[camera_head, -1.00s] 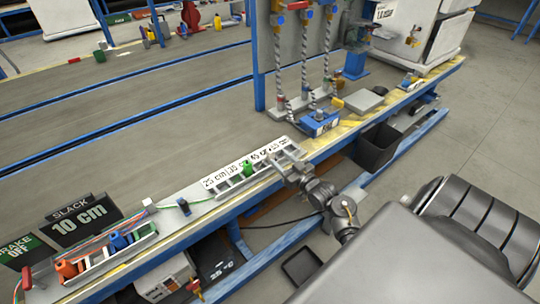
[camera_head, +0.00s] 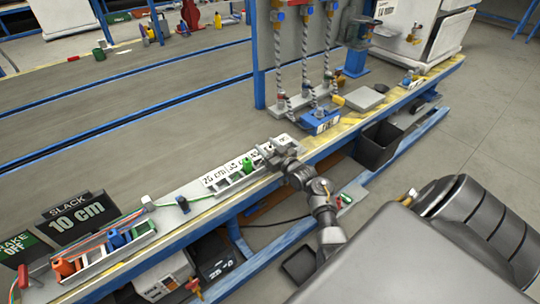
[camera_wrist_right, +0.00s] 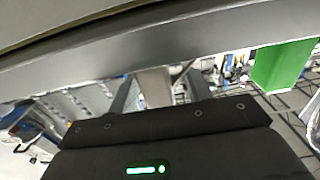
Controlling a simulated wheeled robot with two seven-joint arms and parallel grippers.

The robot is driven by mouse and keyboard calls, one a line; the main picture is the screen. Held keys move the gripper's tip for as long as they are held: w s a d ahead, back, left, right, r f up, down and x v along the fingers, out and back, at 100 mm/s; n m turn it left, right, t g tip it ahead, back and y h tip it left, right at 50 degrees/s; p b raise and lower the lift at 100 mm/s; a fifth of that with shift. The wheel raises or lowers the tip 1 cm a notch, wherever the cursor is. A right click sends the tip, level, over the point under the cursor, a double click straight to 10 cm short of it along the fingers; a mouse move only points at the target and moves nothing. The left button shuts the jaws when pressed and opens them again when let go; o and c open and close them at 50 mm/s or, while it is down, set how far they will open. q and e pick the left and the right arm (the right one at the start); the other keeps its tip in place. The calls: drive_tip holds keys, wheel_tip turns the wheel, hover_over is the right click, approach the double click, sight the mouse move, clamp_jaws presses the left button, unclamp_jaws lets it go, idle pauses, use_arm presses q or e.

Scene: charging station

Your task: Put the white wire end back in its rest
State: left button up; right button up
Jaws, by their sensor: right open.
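My right gripper (camera_head: 268,155) is over the right end of the labelled rack (camera_head: 215,182), its jaws open. In the right wrist view, a pale block (camera_wrist_right: 154,86) shows between the two dark fingers. I cannot tell whether it is the white wire end or part of the rack. A green wire end (camera_head: 247,165) sits in the labelled rack, left of the gripper; a large green block (camera_wrist_right: 284,66) is at the right of the wrist view. I cannot clearly pick out the white wire end in the head view. My left gripper is out of view.
A lower-left tray (camera_head: 92,262) holds orange (camera_head: 64,267) and blue (camera_head: 117,238) ends. A small pale block (camera_head: 148,203) with a green wire is on the bench. A blue block (camera_head: 320,122) and hanging twisted cables (camera_head: 305,62) stand beyond the rack. A black bin (camera_head: 380,145) is below.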

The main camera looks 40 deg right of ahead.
drive_tip(key=c, duration=1.1)
drive_tip(key=shift+o, duration=0.2)
drive_tip(key=shift+r, duration=0.1)
